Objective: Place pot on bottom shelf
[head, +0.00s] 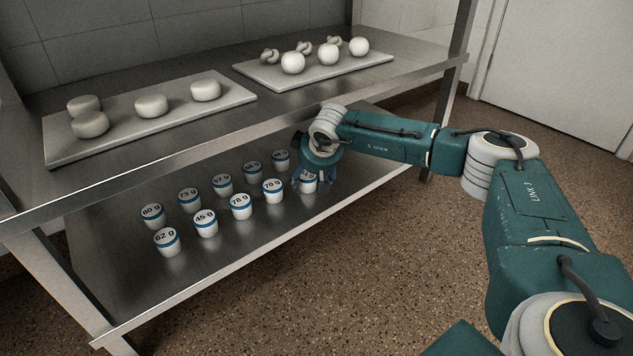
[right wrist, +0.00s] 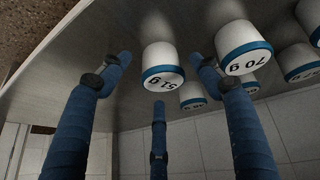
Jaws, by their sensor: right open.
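A small white pot with a blue band (head: 308,187) stands upright on the bottom shelf (head: 240,245), at the right end of the front row. My right gripper (head: 312,180) is at this pot, its blue fingers partly hiding it. In the right wrist view the same pot (right wrist: 159,58) appears between my three open fingers (right wrist: 162,72), with gaps visible beside it. The neighbouring pot (right wrist: 240,42) is close to one finger. My left gripper is not in view.
Several similar labelled pots, such as this one (head: 240,206), stand in two rows on the bottom shelf. The upper shelf (head: 190,128) above carries two boards (head: 130,130) with pale rounded pieces. A metal post (head: 452,70) stands at the right.

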